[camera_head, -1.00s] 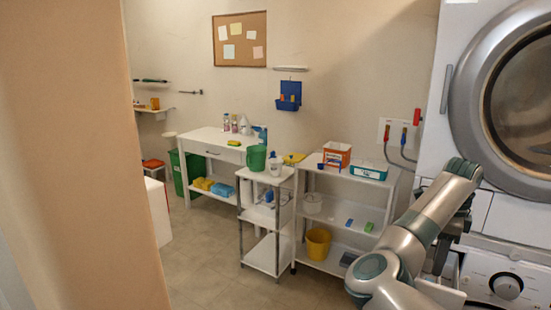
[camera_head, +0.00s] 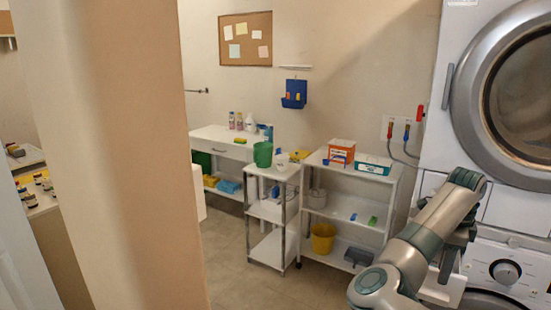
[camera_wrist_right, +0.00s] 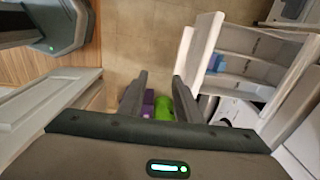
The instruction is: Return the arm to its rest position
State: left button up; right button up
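My right arm (camera_head: 425,232) rises from the bottom right of the head view, bent, in front of the washer. Its gripper is hidden or unclear there. In the right wrist view the two dark fingers of my right gripper (camera_wrist_right: 160,80) stand apart with nothing held between them. Beyond them, lower down, a purple thing (camera_wrist_right: 149,97) and a bright green thing (camera_wrist_right: 164,108) show in part. My left gripper is in neither view.
A beige wall edge (camera_head: 120,150) stands close on the left. The washer (camera_head: 505,275) and the round-doored machine above it (camera_head: 450,120) are close on the right. White shelves (camera_head: 345,228) and a side table (camera_head: 222,148) stand farther back. Bare floor (camera_head: 235,270) lies between.

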jog(key=s+d+f+n+t+h, duration=0.1)
jog(key=s+d+f+n+h, duration=0.3)
jog(key=s+f, duration=0.45)
jog(key=s+d+f+n+t+h, duration=0.1)
jog(key=s+d+f+n, duration=0.1)
jog(key=s+f+n, duration=0.65)
jog(key=s+a+f+n+y, duration=0.2)
jog(key=s+a+f+n, duration=0.25)
jog(key=s+a, duration=0.4)
jog(key=s+a+f+n+t+y, duration=0.1)
jog(key=s+a+f+n+y, duration=0.15)
jog(key=s+a+n, duration=0.45)
jog(key=s+a+f+n+y, duration=0.15)
jog(key=s+a+f, duration=0.25)
jog(key=s+a, duration=0.7)
notch_tip(320, 180, down, 28)
jog(key=g, duration=0.1)
jog(key=s+d+f+g, duration=0.1)
jog(key=s+d+f, duration=0.1)
jog(key=s+f, duration=1.5)
jog(key=shift+s+d+n+h, duration=0.25)
jog(key=shift+s+n+h, duration=0.05)
jog(key=shift+s+n, duration=0.15)
